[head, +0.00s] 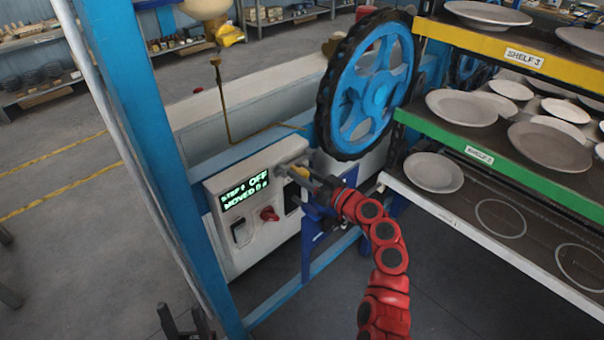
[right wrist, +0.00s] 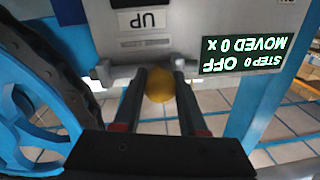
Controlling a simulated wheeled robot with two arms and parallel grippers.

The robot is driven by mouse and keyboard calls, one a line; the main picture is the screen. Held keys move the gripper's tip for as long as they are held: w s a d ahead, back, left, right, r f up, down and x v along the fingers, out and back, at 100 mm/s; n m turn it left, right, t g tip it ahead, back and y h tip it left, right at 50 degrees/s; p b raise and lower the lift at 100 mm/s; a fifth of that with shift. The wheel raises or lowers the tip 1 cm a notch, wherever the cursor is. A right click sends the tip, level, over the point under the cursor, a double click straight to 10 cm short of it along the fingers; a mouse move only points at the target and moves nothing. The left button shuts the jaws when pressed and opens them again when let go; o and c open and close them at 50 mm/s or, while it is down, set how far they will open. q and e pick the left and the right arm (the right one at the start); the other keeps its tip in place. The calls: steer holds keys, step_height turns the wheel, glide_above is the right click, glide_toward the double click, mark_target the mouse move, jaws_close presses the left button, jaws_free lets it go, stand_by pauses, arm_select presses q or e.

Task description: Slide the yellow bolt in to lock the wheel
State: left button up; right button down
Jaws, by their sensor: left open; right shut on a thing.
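The blue wheel (head: 372,105) with a black toothed rim stands upright behind the control box; its rim also shows at the left of the right wrist view (right wrist: 62,75). The yellow bolt (head: 300,171) is on the box's upper right edge, near the wheel's lower rim. In the right wrist view its round yellow knob (right wrist: 160,88) sits between my two fingers, by a grey metal bar. My right gripper (head: 298,176) is shut on the knob. My left gripper (head: 184,322) is open and empty at the bottom edge, away from the box. Whether the bolt tip meets the wheel is hidden.
The control box (head: 262,235) has a lit display (head: 245,190) reading "STEP 0 OFF, MOVED 0" and a red knob (head: 269,214). A blue post (head: 150,150) stands left of it. Shelves with plates (head: 433,172) stand close on the right.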

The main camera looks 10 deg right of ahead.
mark_target(304, 160)
stand_by(0.4)
steer(key=shift+f+b, duration=0.15)
steer(key=shift+b, duration=0.15)
steer(key=w+d+b, duration=0.1)
steer(key=b, duration=0.1)
steer(key=w+d+b, duration=0.1)
steer(key=d+b, duration=0.1)
steer(key=b, duration=0.1)
steer(key=shift+w+d+r, duration=0.2)
steer(key=shift+d, duration=0.05)
steer(key=c, duration=0.8)
jaws_free()
steer(key=shift+c, duration=0.2)
steer(key=o, duration=0.4)
steer(key=shift+w+d+f, duration=0.1)
steer(key=shift+w, duration=0.05)
